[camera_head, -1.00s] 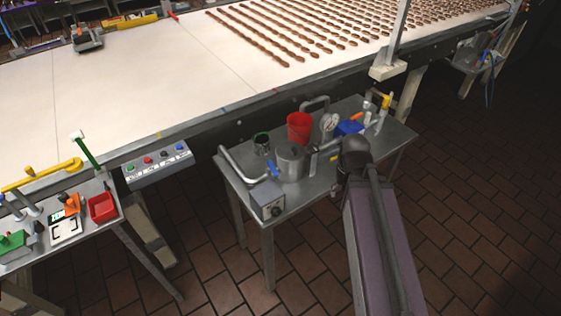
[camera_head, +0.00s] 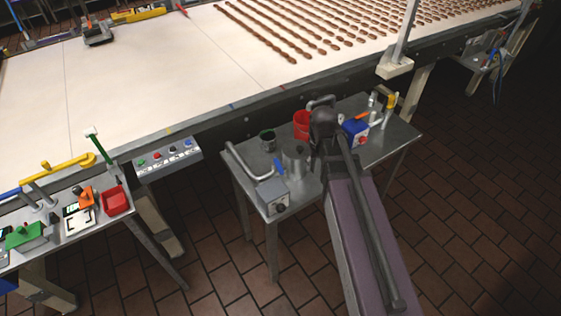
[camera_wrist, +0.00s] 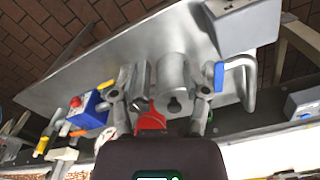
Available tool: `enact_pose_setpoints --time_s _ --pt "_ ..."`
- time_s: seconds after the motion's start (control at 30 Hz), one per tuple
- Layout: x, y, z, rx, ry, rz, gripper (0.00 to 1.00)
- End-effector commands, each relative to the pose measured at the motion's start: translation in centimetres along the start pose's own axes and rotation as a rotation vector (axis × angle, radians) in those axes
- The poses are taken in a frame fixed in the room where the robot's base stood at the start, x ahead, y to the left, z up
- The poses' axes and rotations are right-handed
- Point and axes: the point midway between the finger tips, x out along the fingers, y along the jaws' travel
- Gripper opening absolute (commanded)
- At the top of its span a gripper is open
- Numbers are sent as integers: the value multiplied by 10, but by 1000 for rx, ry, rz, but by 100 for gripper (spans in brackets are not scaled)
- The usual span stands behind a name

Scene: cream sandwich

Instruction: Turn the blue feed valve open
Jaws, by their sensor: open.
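The blue valve handle (camera_head: 280,167) sits at the left of the small metal table, by a grey bent pipe (camera_head: 240,160) and above a grey box (camera_head: 272,195). In the wrist view the blue handle (camera_wrist: 219,75) is upright in the picture, just right of the right finger and apart from it as far as I can tell. My gripper (camera_wrist: 163,84) is open over the table, with a grey metal pot (camera_wrist: 172,78) showing between and beyond its fingers. In the head view my arm hides the fingers.
A blue box with a red button (camera_head: 356,130) and a yellow-topped post (camera_head: 391,103) are at the right. The conveyor (camera_head: 130,90) runs behind.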

Motion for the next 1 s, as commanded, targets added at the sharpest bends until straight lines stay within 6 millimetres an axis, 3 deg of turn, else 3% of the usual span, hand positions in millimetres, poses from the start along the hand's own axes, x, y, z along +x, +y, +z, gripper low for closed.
enact_pose_setpoints --time_s 0.03,0.2,0.4,0.57,1.0 --pt "-16 -15 -20 -33 0 0 60" --pt "-38 -60 -57 -132 0 0 60" --pt "-51 -94 -79 -202 0 0 60" --pt "-52 -102 -82 -219 0 -1 60" --pt "-50 -101 -82 -216 0 -1 60"
